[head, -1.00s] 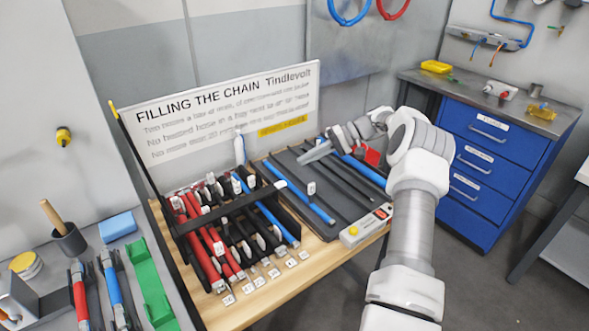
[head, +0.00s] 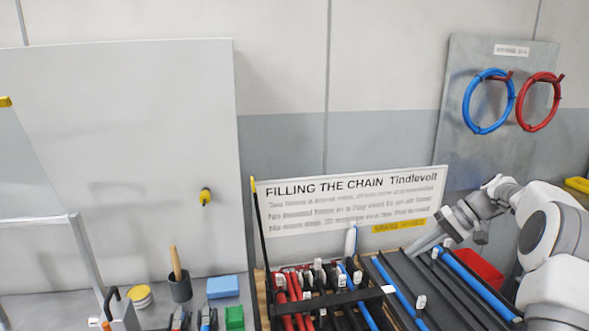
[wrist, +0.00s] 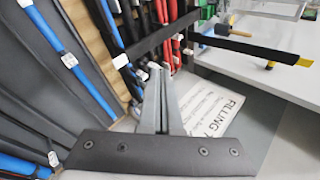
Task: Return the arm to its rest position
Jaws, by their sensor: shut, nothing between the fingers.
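My gripper (head: 413,250) is at the lower right of the head view, at the end of my white and grey arm. It hangs over the back of the black grooved board, just below the sign's right end. In the wrist view its two grey fingers (wrist: 157,72) lie together with nothing between them. The lower part of my arm is cut off by the right and bottom edges of the head view.
A sign reading "Filling the chain" (head: 345,200) stands behind the black grooved board (head: 405,265). A rack of red, blue and black hoses (head: 300,305) is left of the board. A red container (head: 480,268) shows behind my arm. Blue and red hose rings (head: 488,130) hang on the wall.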

